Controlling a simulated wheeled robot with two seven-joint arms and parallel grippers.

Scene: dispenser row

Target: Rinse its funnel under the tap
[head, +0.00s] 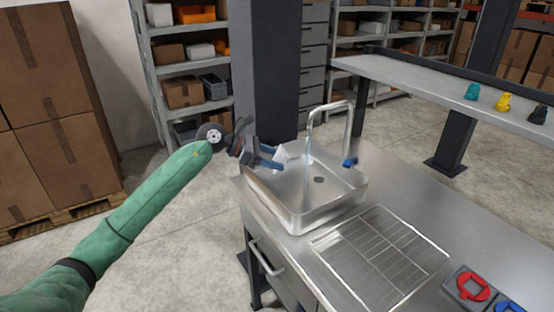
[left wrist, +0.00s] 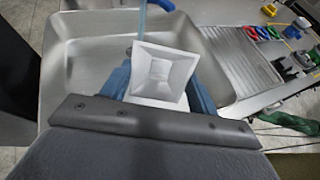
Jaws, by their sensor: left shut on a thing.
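My left gripper (head: 278,158) reaches over the left side of the sink and is shut on a white funnel (head: 283,152), between its blue fingers. In the left wrist view the funnel (left wrist: 165,72) shows its square, wide mouth facing the camera. A curved metal tap (head: 349,125) stands at the back of the sink (head: 343,197). A thin stream of water (head: 308,160) runs down from it. The stream also shows in the left wrist view (left wrist: 142,18), beside the funnel's rim; I cannot tell whether it enters the mouth.
A wire draining rack (head: 380,255) lies on the steel counter in front of the sink. A red ring-shaped piece (head: 473,286) is at the lower right. Teal (head: 472,91), yellow (head: 503,102) and dark (head: 538,115) pieces stand on the raised shelf.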

